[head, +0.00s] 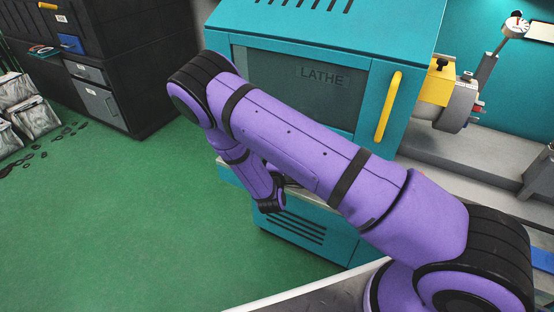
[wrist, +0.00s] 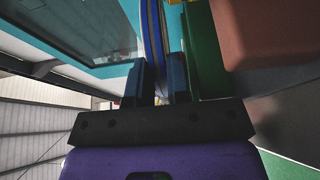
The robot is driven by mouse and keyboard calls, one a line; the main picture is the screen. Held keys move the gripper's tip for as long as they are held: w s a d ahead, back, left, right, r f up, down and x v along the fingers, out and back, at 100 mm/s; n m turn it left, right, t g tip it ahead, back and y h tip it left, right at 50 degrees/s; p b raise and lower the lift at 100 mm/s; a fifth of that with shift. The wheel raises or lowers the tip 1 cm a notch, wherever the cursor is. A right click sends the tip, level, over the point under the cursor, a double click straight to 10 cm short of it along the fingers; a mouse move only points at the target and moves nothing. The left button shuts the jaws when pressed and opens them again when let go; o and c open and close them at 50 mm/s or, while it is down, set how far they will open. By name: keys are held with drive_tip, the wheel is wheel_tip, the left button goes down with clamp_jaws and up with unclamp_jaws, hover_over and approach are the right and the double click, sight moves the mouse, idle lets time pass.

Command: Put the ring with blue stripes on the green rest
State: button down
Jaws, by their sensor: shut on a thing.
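In the wrist view my gripper (wrist: 157,82) is shut on a thin upright thing with blue bands, seen edge-on, which looks like the ring with blue stripes (wrist: 153,38). Only its edge shows between the two dark fingers; its hole is not visible. A green upright block (wrist: 205,50), probably the green rest, stands close to the right of the fingers. I cannot tell whether the ring touches it. In the head view my purple arm hides the gripper, the ring and the rest.
A reddish-brown block (wrist: 265,35) lies right of the green one. The teal lathe cabinet (head: 300,35) has a dark window and a yellow handle (head: 388,107). A grey bench (head: 470,165) runs to its right. A black cabinet (head: 130,50) stands at left; green floor (head: 130,220) is open.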

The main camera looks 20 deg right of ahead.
drive_tip(key=shift+f, duration=0.4)
drive_tip(key=shift+r, duration=0.1)
idle(0.3)
drive_tip(key=shift+r, duration=1.9)
